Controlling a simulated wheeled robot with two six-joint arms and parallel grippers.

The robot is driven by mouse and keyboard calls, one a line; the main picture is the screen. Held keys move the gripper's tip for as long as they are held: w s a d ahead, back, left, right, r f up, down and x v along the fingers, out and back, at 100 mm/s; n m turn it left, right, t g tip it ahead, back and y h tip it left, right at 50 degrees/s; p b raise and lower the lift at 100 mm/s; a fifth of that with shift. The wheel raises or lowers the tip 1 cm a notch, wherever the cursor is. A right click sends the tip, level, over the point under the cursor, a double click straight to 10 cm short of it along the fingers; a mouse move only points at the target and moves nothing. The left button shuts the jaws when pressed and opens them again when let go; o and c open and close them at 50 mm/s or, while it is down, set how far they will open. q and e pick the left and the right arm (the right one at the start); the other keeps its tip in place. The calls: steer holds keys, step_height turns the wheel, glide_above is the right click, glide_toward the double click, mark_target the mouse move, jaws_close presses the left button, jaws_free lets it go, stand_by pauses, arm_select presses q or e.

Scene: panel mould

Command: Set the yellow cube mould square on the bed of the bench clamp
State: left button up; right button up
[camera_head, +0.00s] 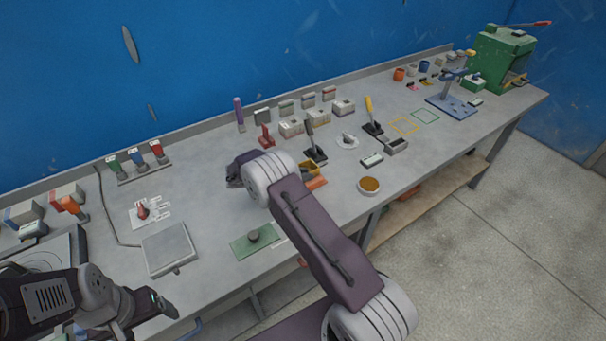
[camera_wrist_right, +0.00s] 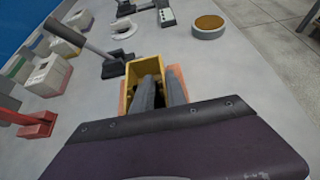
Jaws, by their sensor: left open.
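The yellow cube mould (camera_wrist_right: 131,76) is an open-topped box on the bench, with orange parts on both sides of it. In the head view the mould (camera_head: 309,167) is partly hidden by my right arm. My right gripper (camera_wrist_right: 160,88) reaches down at the mould in the wrist view. One dark finger appears inside the box and the other beside its right wall; whether they press on it cannot be told. A blue device with a flat plate (camera_head: 459,109), apparently the bench clamp, stands at the far right. My left gripper (camera_head: 160,303) is open and empty at the lower left.
A black-handled lever device (camera_head: 315,152) stands close behind the mould, and another with a yellow handle (camera_head: 373,118) stands further right. A round brown-filled dish (camera_head: 369,186) sits near the front edge. Yellow (camera_head: 404,126) and green (camera_head: 426,116) outlines mark bare bench before the blue device.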

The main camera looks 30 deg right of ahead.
steer(key=shift+s+a, duration=0.1)
steer(key=shift+s, duration=0.1)
steer(key=w+b+v, duration=0.1)
steer(key=v, duration=1.1)
steer(key=s+m+y, duration=0.2)
steer(key=s, duration=0.1)
steer(key=s+f+m+g+y, duration=0.1)
steer(key=s+m+y, duration=0.1)
steer(key=s, duration=0.2)
steer(key=s+f+m+y, duration=0.1)
steer(key=s+m+y, duration=0.1)
steer(key=s, duration=0.2)
steer(key=shift+s+f+m+g, duration=0.1)
steer(key=shift+s+m+g, duration=0.1)
steer(key=shift+m+g, duration=0.15)
steer(key=s+a+m+t+y, duration=0.1)
steer(key=s+a+m+y, duration=0.1)
steer(key=s+m, duration=0.4)
steer(key=s+a+m+t+y, duration=0.1)
steer(key=s+a+m+y, duration=0.1)
steer(key=s+m+y, duration=0.2)
steer(key=s+m, duration=0.2)
steer(key=s, duration=0.2)
steer(key=shift+a+f+m, duration=0.25)
steer(key=shift+a+m, duration=0.1)
